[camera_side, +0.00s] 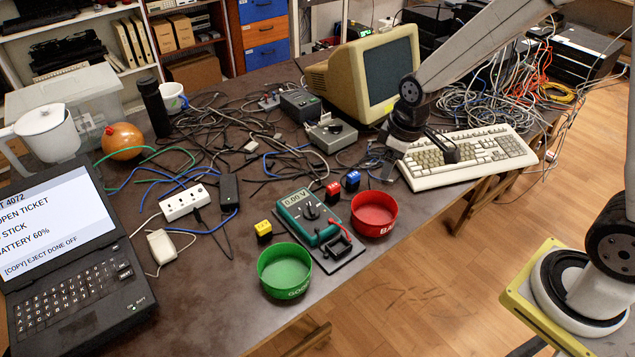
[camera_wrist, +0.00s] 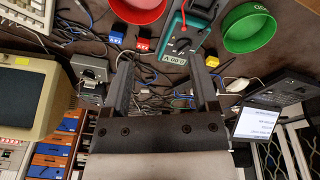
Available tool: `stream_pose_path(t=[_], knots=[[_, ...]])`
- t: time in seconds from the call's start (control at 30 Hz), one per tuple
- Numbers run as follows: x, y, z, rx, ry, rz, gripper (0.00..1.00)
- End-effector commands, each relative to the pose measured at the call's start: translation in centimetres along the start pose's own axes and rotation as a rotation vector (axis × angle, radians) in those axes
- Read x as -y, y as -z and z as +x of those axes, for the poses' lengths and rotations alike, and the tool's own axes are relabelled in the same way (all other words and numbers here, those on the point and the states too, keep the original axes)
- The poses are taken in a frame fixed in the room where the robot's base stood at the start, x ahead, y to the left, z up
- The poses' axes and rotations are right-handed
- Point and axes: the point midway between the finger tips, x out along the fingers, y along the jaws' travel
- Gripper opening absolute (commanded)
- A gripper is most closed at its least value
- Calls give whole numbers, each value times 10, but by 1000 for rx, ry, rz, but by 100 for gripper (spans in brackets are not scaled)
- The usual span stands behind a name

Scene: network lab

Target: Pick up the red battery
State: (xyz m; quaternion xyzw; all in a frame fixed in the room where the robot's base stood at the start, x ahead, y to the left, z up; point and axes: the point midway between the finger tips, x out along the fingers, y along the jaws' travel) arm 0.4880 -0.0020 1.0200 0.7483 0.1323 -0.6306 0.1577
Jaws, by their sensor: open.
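The red battery (camera_side: 333,190) is a small block standing on the dark table beside the teal multimeter (camera_side: 308,214), just left of the blue battery (camera_side: 352,180). A yellow battery (camera_side: 263,229) is on the multimeter's other side. My gripper (camera_side: 424,162) is open and empty, above the table near the keyboard, up and to the right of the red battery and apart from it. In the wrist view the red battery (camera_wrist: 144,45) shows beyond and between the two fingers of my gripper (camera_wrist: 163,66), nearer the left finger.
A red bowl (camera_side: 374,228) stands close to the red and blue batteries, and a green bowl (camera_side: 285,285) is at the front. A keyboard (camera_side: 465,158) and a monitor (camera_side: 365,75) stand behind. Loose cables (camera_side: 235,135) cover much of the table's back.

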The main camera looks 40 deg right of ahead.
Motion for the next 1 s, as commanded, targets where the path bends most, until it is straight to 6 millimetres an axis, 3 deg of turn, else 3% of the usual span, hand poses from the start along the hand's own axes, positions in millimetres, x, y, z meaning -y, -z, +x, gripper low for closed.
stream_pose_path(t=[0.2, 0.5, 0.8, 1.0], knots=[[-20, 42, 29, 32, 18, -233, 76], [-43, 89, 77, 67, 56, -556, 76], [-60, 122, 133, 91, 104, -879, 76], [-67, 134, 165, 97, 135, -1057, 76]])
